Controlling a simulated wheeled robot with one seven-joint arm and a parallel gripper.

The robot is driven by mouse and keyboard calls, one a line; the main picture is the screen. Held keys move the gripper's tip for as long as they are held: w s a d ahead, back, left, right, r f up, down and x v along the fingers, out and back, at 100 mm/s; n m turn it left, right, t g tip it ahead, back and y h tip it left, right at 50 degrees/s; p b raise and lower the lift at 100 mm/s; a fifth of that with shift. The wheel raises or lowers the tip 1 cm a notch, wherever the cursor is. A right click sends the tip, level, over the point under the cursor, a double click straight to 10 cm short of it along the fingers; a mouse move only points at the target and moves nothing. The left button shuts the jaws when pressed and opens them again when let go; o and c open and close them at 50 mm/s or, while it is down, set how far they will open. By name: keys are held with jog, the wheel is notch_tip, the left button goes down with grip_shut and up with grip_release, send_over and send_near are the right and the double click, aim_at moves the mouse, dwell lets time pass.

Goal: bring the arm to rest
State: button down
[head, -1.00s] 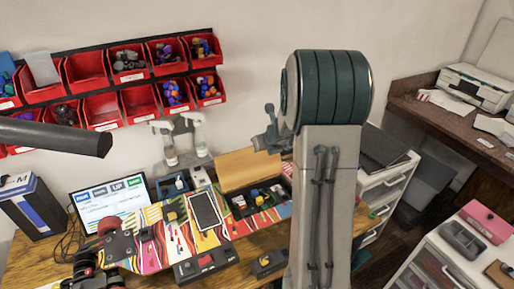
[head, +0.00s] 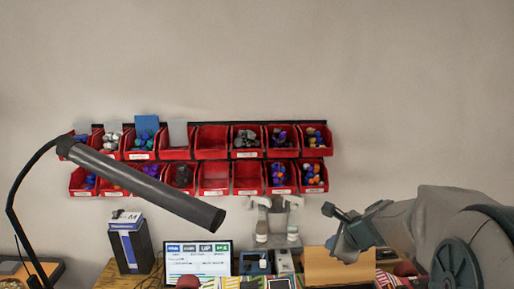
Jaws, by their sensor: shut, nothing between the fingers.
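My arm fills the lower right of the head view, a grey link with a large dark round joint at the frame's edge. My gripper (head: 340,241) shows small at the arm's left end, in front of the wall and above the back of the bench. It is shut and empty, and appears apart from everything around it. Its fingers are too small to make out in detail. The skateboard is mostly below the frame.
Red bins (head: 214,178) hang in two rows on the wall. A black lamp (head: 140,185) reaches in from the left. A monitor (head: 198,260), spray bottles (head: 262,222), a blue-white box (head: 130,243) and an open box lid (head: 340,268) stand below. The upper wall is clear.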

jog(key=s+a+f+n+g+h+b, duration=0.1)
jog(key=s+a+n+g, duration=0.1)
jog(key=s+n, duration=0.9)
jog(key=s+a+n+g+h+b, duration=0.1)
jog(key=s+a+n, duration=0.2)
jog(key=s+n, duration=0.8)
jog(key=shift+f+n+g+h+b, duration=0.35)
jog(key=shift+f+n+g+h, duration=0.05)
jog(key=shift+n, duration=0.1)
jog(key=shift+w+a, duration=0.1)
